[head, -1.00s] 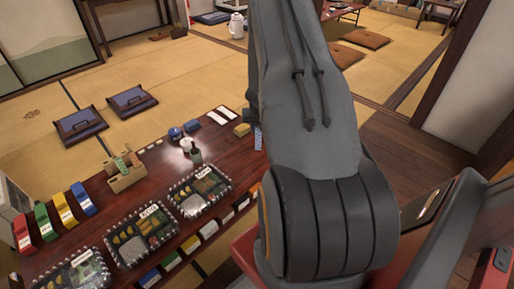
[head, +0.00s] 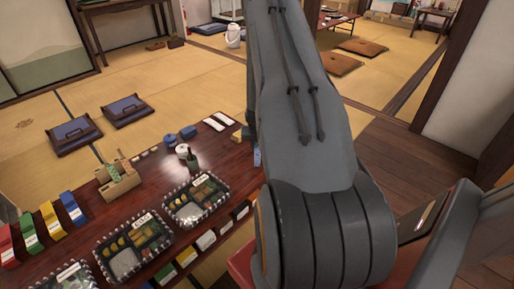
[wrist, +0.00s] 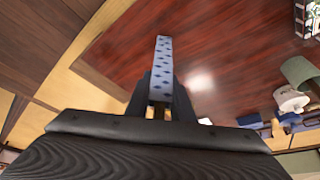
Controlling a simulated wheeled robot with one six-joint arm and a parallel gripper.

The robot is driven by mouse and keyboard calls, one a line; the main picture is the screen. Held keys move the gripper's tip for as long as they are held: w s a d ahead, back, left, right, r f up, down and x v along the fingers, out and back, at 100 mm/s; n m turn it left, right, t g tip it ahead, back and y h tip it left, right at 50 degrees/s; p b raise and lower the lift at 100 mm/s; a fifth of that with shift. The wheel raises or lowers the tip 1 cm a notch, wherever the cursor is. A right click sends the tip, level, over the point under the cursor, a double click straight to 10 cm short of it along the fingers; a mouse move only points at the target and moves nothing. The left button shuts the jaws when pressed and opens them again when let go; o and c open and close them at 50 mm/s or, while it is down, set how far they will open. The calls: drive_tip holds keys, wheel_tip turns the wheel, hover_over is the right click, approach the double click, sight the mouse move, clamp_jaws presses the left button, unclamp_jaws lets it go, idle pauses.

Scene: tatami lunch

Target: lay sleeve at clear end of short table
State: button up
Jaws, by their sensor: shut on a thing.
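My gripper (wrist: 160,88) is shut on a slim sleeve, light blue with darker blue marks (wrist: 162,62). In the wrist view the sleeve points away from me, with its far end over or beside a glossy dark red tabletop (wrist: 230,50); I cannot tell its height above it. In the head view my arm hides most of the gripper, and only a small blue bit of the sleeve (head: 257,158) shows beside the right end of the dark red-brown table (head: 160,182). I cannot tell whether this is the short table.
The table in the head view holds bento boxes (head: 133,245), a wooden holder (head: 118,180), a small dark green cup (head: 192,163), white strips (head: 219,121) and a yellow block (head: 238,134). Floor cushions (head: 72,134) lie beyond. A low table (head: 335,17) stands far back.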

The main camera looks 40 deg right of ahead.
drive_tip(key=shift+f, duration=0.1)
drive_tip(key=o, duration=1)
